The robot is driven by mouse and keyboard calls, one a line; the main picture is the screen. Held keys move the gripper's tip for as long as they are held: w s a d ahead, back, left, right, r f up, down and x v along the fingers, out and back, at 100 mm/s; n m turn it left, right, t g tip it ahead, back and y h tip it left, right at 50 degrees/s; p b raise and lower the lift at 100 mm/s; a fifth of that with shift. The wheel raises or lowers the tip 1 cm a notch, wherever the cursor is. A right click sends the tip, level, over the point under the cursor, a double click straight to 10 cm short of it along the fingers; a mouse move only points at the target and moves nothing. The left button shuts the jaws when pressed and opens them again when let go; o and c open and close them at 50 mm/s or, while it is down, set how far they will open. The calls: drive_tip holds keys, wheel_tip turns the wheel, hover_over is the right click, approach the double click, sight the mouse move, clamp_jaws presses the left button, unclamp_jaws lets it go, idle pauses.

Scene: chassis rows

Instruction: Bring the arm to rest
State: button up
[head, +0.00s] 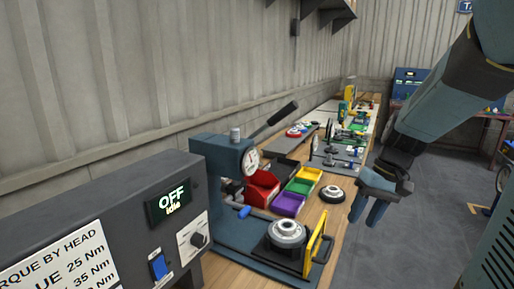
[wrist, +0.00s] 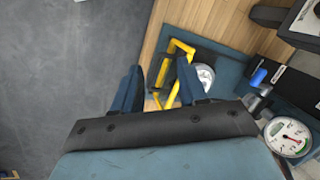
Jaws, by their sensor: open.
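My gripper (head: 370,208) hangs from the arm at the right of the head view, beside the bench's right edge and above the floor. Its blue fingers point down and are apart, with nothing between them in the head view. In the wrist view my gripper (wrist: 157,92) is open. A yellow handle frame (wrist: 172,70) and part of a silver round hub (wrist: 205,76) show beyond its fingers. In the head view the yellow frame (head: 316,246) and the hub (head: 286,232) stand on the blue press base, apart from the gripper.
A blue press (head: 222,160) with a gauge and lever stands on the wooden bench (head: 312,217). Red, purple (head: 288,204), yellow and green bins sit behind it. A dark round part (head: 332,194) lies close to the gripper. A grey control box (head: 120,225) fills the left front. Floor (head: 420,230) is clear on the right.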

drive_tip(key=s+a+r+t+h, duration=0.1)
drive_tip(key=s+r+t+h, duration=0.2)
drive_tip(key=s+r+t, duration=0.3)
drive_tip(key=shift+s+a+r+h, duration=0.35)
drive_tip(key=shift+s+r, duration=1.1)
drive_tip(key=shift+r, duration=0.55)
